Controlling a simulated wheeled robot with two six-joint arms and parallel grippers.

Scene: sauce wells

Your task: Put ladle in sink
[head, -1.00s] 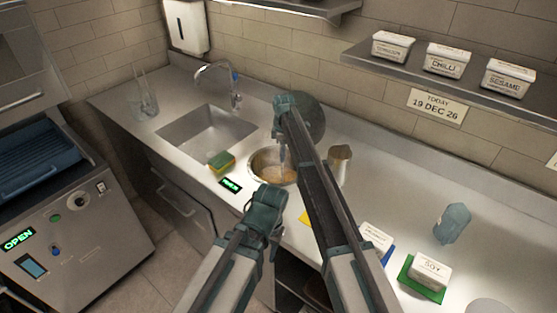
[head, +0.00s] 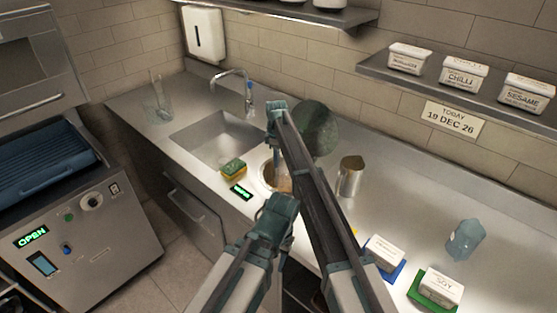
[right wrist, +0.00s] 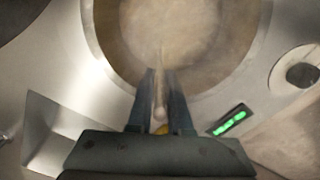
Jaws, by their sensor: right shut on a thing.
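The right gripper (head: 277,152) points down over the round sauce well (head: 266,180), which holds a tan sauce. In the right wrist view its fingers (right wrist: 160,112) are shut on a thin pale upright handle, seemingly the ladle's (right wrist: 158,104). The ladle's bowl is not clear in either view; the wrist view shows the well's rim (right wrist: 88,35) just ahead. The sink (head: 204,142) is an empty steel basin left of the well. My left gripper (head: 282,207) is low in front of the counter; its jaws are not clear.
A yellow-green sponge (head: 233,167) lies between sink and well, near a small green display (head: 241,192). A faucet (head: 248,95) stands behind the sink. A dark round lid (head: 318,128) and a steel cup (head: 350,176) are right of the well. Labelled tubs (head: 441,286) stand farther right.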

